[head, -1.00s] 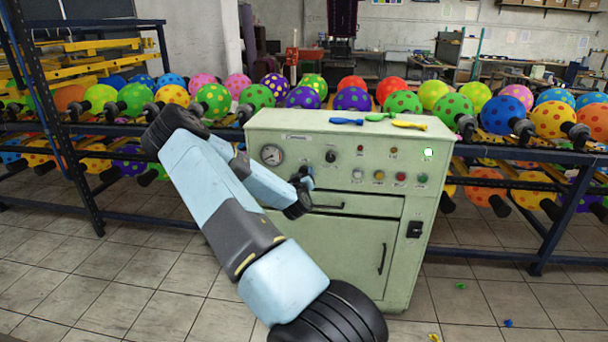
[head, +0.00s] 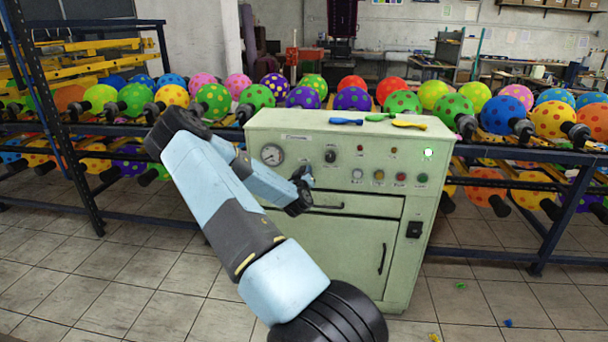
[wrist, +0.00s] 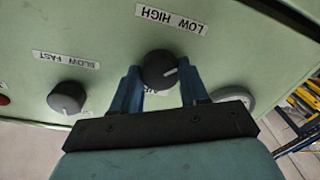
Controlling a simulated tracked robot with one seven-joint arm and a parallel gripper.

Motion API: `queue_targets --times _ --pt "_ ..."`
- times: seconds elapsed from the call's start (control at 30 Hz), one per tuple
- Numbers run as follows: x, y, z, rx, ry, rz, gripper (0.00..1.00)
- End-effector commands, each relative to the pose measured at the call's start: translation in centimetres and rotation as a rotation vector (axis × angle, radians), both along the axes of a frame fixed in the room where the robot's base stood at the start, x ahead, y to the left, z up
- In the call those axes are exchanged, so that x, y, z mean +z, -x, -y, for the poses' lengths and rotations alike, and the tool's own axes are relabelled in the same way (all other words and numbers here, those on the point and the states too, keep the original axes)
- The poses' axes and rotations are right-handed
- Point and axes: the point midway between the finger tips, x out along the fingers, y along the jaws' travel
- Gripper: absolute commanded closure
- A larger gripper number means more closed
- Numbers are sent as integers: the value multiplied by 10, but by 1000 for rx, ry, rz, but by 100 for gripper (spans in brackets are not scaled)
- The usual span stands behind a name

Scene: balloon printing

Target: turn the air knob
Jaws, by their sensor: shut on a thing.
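The air knob (wrist: 158,70) is a dark round knob with a pale pointer line, on the pale green panel under a label reading LOW and HIGH in the wrist view. The word AIR beside it is partly covered. My gripper (wrist: 160,84) has its blue fingers on both sides of the knob and is shut on it. In the head view my gripper (head: 304,178) is at the upper left of the green machine's front (head: 332,245). The air knob cannot be made out there.
A second dark knob (wrist: 67,97), labelled SLOW and FAST, sits left of my gripper in the wrist view. A round gauge (head: 272,155) is on the panel's left. Several lamps and buttons are to the right. Flat balloons (head: 346,121) lie on top. Racks of balloons stand behind.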

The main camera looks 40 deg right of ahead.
Motion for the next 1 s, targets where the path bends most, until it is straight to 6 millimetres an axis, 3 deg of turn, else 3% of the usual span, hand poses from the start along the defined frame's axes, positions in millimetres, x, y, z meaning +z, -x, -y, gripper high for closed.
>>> queue_targets --times 0.07,0.1,0.47,1.0 --pt "-1 -1 -2 4 -1 -1 84" --pt "-1 0 10 0 0 -2 86" --pt "-1 0 0 1 -48 53 86" --pt "-2 1 0 2 -340 394 86"
